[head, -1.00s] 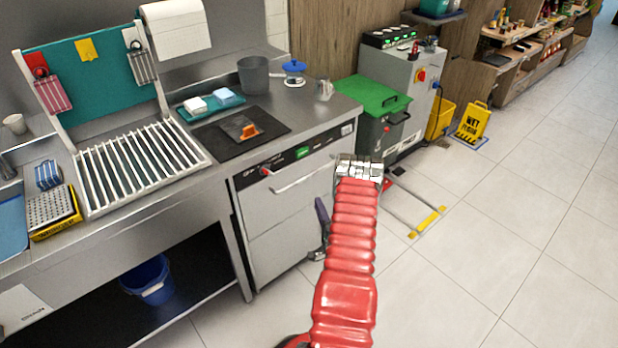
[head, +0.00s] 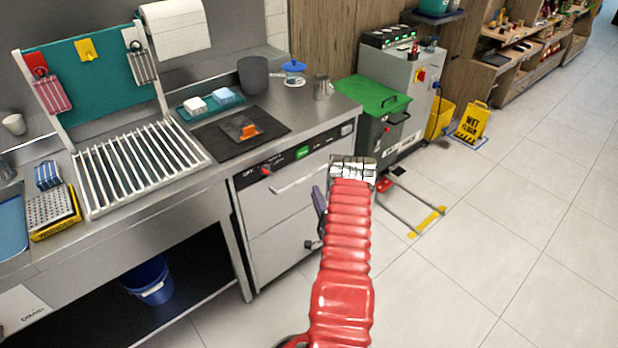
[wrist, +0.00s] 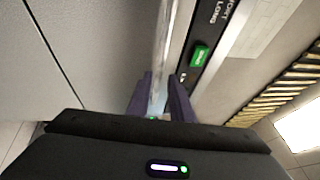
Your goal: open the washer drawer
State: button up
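The washer (head: 285,215) is a steel-fronted unit under the counter, with a dark control strip along its top. Its drawer front looks closed, and a long bar handle (head: 292,182) runs across it below the strip. My gripper (head: 318,192) is at the right part of the handle, partly hidden behind my red arm. In the wrist view its two purple fingers (wrist: 162,90) stand apart, with the shiny bar handle (wrist: 163,50) running between them. I cannot tell whether either finger touches the bar.
The control strip (wrist: 200,55) with a green display lies close beside the fingers. A green-lidded grey bin (head: 385,120) stands right of the washer. The counter above holds a dark mat (head: 215,145) and a grey pot (head: 252,75). The tiled floor (head: 500,240) at right is clear.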

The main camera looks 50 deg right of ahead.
aim_at(309, 176)
jog(key=x, duration=0.9)
jog(key=shift+w+d+r, duration=0.1)
jog(key=shift+w+d, duration=0.15)
jog(key=shift+c, duration=0.6)
grip_shut()
